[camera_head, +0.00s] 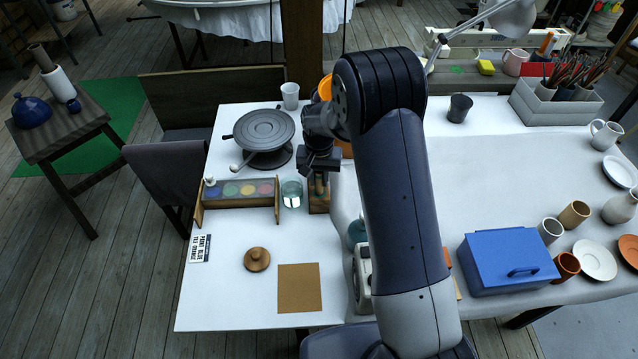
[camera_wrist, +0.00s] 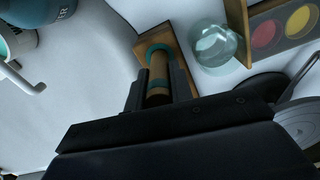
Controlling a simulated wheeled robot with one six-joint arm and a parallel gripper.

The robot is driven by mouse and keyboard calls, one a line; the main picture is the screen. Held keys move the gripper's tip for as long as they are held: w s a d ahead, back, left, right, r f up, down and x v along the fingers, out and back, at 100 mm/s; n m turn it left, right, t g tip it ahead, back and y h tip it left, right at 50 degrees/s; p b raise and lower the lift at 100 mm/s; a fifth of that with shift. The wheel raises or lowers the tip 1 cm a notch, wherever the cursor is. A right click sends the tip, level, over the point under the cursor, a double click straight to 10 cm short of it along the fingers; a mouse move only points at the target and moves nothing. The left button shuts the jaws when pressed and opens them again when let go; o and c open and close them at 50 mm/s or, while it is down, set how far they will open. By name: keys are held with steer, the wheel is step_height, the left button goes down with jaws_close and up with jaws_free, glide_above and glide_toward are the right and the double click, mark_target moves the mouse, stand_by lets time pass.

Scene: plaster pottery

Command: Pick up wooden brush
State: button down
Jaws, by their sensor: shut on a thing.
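My gripper (camera_head: 319,166) is over the left part of the white table, beside the glass jar. It is shut on the wooden brush (camera_wrist: 158,72), whose round wooden handle with a teal band shows between the fingers in the wrist view. The brush stands upright in or on a small wooden block (camera_head: 318,203), which also shows in the wrist view (camera_wrist: 151,38). I cannot tell whether the brush is clear of the block. The brush's other end is hidden by my gripper.
A glass jar (camera_head: 291,194) stands close left of the block, near the paint tray (camera_head: 240,191). A dark turntable (camera_head: 264,131) is behind. A brown square (camera_head: 300,288) and a wooden lid (camera_head: 256,259) lie in front. A blue box (camera_head: 507,262) is to the right.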

step_height(320, 180, up, 10)
steer(key=shift+b, duration=0.95)
